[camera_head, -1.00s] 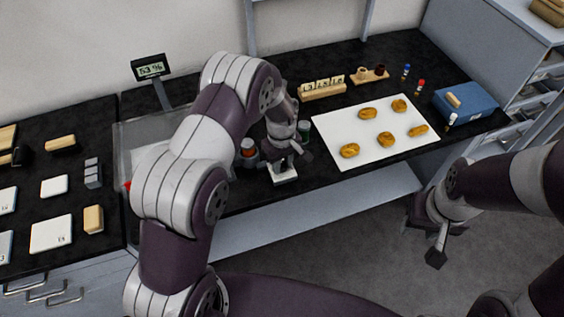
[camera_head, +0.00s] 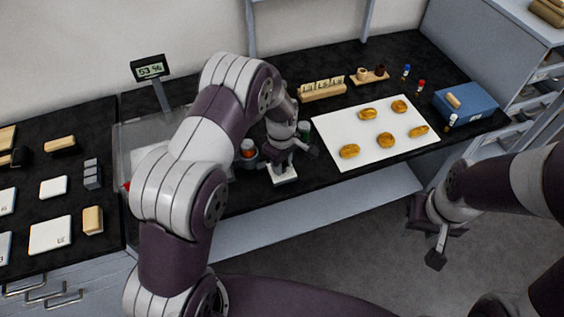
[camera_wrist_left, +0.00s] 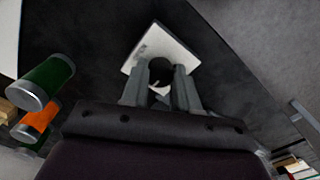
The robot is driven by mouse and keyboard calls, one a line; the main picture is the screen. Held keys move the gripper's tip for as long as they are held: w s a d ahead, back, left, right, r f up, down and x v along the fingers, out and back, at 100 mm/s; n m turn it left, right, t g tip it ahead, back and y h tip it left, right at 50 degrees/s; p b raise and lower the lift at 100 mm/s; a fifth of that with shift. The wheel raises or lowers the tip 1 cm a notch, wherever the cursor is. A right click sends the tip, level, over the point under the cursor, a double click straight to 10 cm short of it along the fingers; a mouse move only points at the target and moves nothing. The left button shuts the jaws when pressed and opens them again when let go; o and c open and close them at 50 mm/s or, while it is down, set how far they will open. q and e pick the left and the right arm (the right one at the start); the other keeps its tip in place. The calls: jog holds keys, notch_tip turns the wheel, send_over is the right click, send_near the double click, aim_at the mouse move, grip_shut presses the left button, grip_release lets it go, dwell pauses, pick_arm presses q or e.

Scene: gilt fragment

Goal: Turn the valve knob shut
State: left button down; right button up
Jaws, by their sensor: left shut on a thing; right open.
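A white square plate (camera_head: 285,178) lies near the front edge of the black bench, below my left gripper (camera_head: 281,165). In the left wrist view the plate (camera_wrist_left: 178,47) is turned at an angle, with a dark round knob (camera_wrist_left: 160,70) standing over it. My left gripper's fingers (camera_wrist_left: 161,92) are shut on the knob, one on each side, and hide part of it. In the head view the gripper covers the knob. My right gripper (camera_head: 436,243) is open and empty over the floor, in front of the bench.
A white board (camera_head: 372,157) with several golden-brown pieces lies right of the plate. An orange-and-grey container (camera_head: 248,149) and a green one (camera_head: 304,130) stand close to my left gripper. A small display (camera_head: 150,68) stands at the back left.

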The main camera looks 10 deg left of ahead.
pick_arm(q)
jog(key=c, duration=0.8)
grip_release()
jog(key=shift+w+r, duration=0.1)
jog(key=shift+w, duration=0.05)
jog(key=shift+c, duration=0.2)
jog(key=shift+a, duration=0.1)
notch_tip(320, 180, up, 13)
jog(key=b, duration=0.2)
jog(key=shift+f, duration=0.2)
